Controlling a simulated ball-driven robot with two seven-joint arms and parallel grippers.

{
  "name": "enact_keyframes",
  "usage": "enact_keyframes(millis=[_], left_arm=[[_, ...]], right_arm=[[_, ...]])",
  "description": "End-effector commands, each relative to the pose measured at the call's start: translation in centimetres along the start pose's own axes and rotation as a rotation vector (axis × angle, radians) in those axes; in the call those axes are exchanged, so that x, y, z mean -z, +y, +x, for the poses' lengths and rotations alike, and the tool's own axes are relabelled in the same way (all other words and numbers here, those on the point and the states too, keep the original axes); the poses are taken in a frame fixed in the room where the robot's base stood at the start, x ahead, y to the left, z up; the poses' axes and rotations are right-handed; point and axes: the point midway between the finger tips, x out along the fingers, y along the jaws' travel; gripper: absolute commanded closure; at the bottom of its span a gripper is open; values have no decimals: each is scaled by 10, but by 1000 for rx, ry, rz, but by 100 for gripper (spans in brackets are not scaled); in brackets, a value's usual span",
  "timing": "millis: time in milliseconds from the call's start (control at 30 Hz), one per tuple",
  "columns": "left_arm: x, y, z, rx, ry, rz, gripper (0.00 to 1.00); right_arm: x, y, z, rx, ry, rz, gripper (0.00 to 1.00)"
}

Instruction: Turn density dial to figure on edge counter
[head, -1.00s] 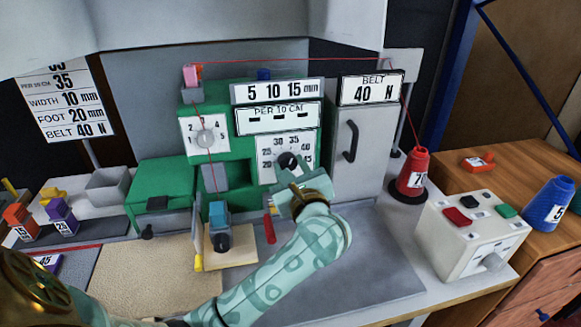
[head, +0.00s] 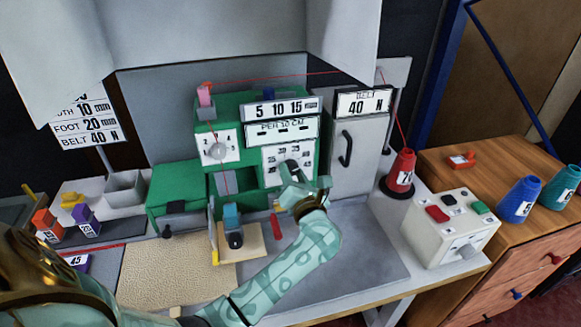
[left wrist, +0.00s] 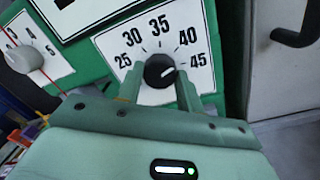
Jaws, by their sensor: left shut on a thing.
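The density dial is a black knob (left wrist: 159,71) on a white scale (left wrist: 152,40) marked 25 to 45 in the left wrist view. Its white mark points right and slightly up, roughly towards 45. My left gripper (head: 298,178) is at the green machine's front, its fingers on either side of the knob and shut on it. In the head view the gripper partly covers the dial plate (head: 275,155). A counter marked PER 10 CM (head: 282,131) above shows only dashes. My right gripper is not in view.
A second dial (head: 216,150) sits left on the green machine. A grey cabinet (head: 360,170) with a black handle stands to the right. Beyond are a red cone (head: 401,172) and a button box (head: 450,225). A card (head: 84,125) at the left is partly cut off.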

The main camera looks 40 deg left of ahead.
Motion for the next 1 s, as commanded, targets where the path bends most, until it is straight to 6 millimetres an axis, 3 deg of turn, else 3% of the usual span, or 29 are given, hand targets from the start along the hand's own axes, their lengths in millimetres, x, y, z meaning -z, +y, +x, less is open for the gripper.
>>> enact_keyframes(millis=[100, 400, 1000], left_arm=[[-6, 3, 0, 1, -7, 103, 86], [-4, 2, 0, 5, -19, 330, 86], [-2, 0, 0, 7, -30, 491, 86]], right_arm=[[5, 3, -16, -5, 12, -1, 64], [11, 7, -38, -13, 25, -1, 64], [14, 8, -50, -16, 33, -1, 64]])
